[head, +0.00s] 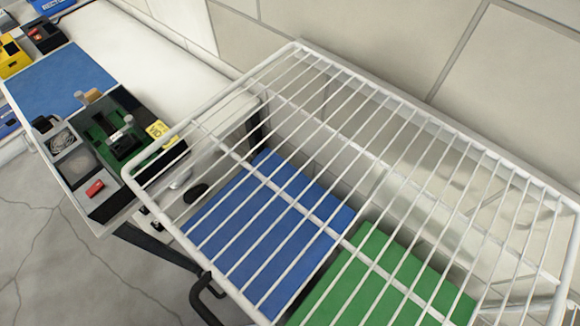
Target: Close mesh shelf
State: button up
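The mesh shelf is a white wire rack (300,207) that fills the middle and right of the head view. It has a rounded white rim and many thin parallel bars. A wider crossbar runs through its middle. Its right and lower parts run out of the picture. The shelf stands out over the floor in front of the wall. I cannot tell its exact tilt from this one view. My gripper is not in view, and I see nothing touching the visible part of the shelf.
Below the wires show a blue panel (272,222) and a green panel (372,284). A black curved bar (200,297) sits by the shelf's lower left edge. A divided tray (72,181) with small parts is at left. Tiled wall stands behind; grey floor (60,265) is clear lower left.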

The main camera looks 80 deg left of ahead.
aim_at(212, 273)
jog(key=l+u, duration=0.15)
jog(key=u, duration=1.1)
